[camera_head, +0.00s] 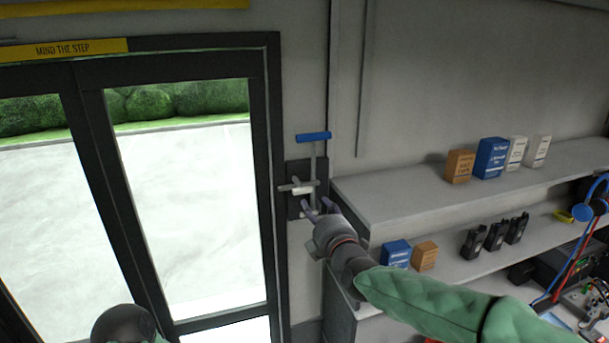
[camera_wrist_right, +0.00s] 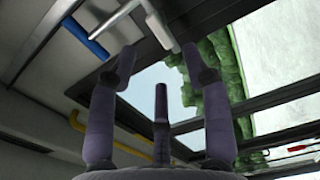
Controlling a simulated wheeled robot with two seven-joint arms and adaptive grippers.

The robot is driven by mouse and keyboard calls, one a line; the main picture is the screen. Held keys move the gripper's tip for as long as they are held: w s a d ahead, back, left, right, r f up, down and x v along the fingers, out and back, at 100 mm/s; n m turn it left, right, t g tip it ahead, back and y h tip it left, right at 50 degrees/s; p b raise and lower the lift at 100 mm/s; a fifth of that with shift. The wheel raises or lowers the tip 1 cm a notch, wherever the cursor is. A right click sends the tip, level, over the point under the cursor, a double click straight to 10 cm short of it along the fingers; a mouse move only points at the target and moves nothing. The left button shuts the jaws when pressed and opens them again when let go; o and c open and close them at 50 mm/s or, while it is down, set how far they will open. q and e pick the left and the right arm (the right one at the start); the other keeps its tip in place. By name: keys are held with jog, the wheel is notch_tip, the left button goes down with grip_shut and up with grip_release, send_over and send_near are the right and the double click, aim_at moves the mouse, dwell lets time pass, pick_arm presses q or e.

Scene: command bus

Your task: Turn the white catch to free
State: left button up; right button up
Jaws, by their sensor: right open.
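The white catch (camera_head: 303,190) is a short pale piece on a dark plate (camera_head: 294,208) beside the door frame. A thin upright rod with a blue handle (camera_head: 313,137) rises above it. My right gripper (camera_head: 319,206) is just below and right of the catch, its fingers open and pointing toward it. In the right wrist view, the catch (camera_wrist_right: 157,28) is beyond the open, empty fingers (camera_wrist_right: 160,62), near the two upper fingertips; I cannot tell if they touch. The blue handle (camera_wrist_right: 85,37) is left of it.
The glass door (camera_head: 190,200) is left of the plate. Grey shelves (camera_head: 390,205) stand close on the right, under my right forearm, with boxes (camera_head: 490,158) and several black handheld devices (camera_head: 495,235). A yellow bar (camera_head: 120,12) runs above the door.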

aim_at(303, 190)
jog(key=p+x, duration=0.1)
jog(key=x, duration=0.4)
jog(key=p+x, duration=0.2)
jog(key=x, duration=0.3)
jog(key=shift+w+a+r, duration=0.2)
jog(key=shift+w+a, duration=0.05)
jog(key=shift+w, duration=0.1)
grip_shut()
